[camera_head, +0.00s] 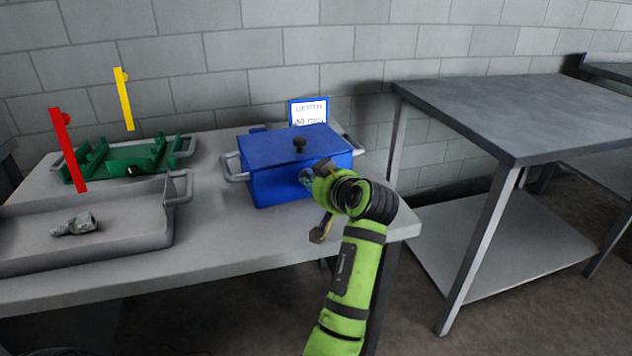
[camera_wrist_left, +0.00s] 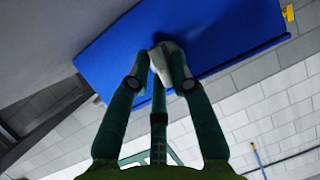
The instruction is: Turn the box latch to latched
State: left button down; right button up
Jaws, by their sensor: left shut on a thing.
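My right gripper is not in view.
A grey tray (camera_head: 172,228) holding a small metal part (camera_head: 75,224) is at the table's left front. A green fixture (camera_head: 128,160) is behind it, near red (camera_head: 68,150) and yellow (camera_head: 124,98) upright bars. A sign (camera_head: 309,111) is behind the box. Another table (camera_head: 500,105) is to the right.

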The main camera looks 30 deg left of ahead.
pick_arm(q)
jog(key=c, duration=1.1)
grip_release()
notch_tip(320, 180, up, 10)
